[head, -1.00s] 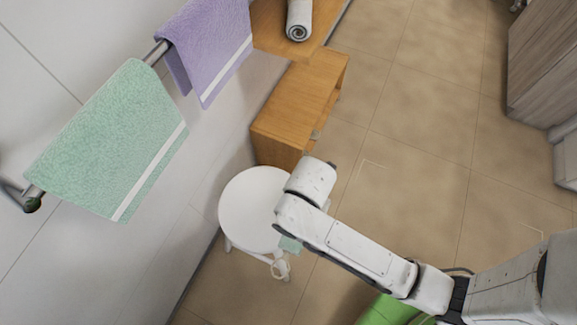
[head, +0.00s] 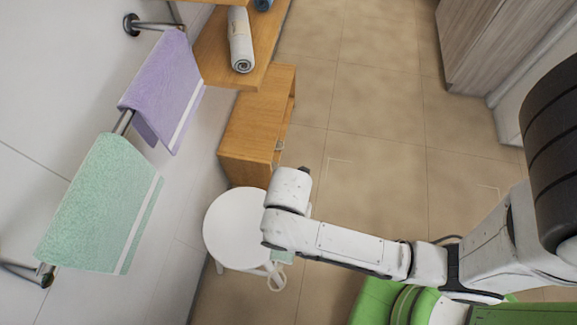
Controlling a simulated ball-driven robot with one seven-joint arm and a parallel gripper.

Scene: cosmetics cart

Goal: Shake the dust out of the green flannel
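A pale green towel with a white stripe (head: 98,205) hangs over the wall rail at the left. A small pale green patch (head: 284,257) shows just below the end link of my arm, over the front right of the white round top (head: 236,222). Its colour is like the hanging towel's, but it is mostly hidden, and I cannot tell if it is cloth in my gripper. My gripper itself is hidden behind my arm's end link, so its fingers do not show. My arm reaches in from the right, well apart from the hanging towel.
A purple towel (head: 167,92) hangs farther along the rail (head: 123,122). A wooden cabinet (head: 252,140) stands behind the round top. Above it, a wooden shelf (head: 205,48) holds a rolled white towel (head: 240,40). Tiled floor (head: 375,130) is open in the middle, and a grey wood cabinet (head: 490,40) stands at right.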

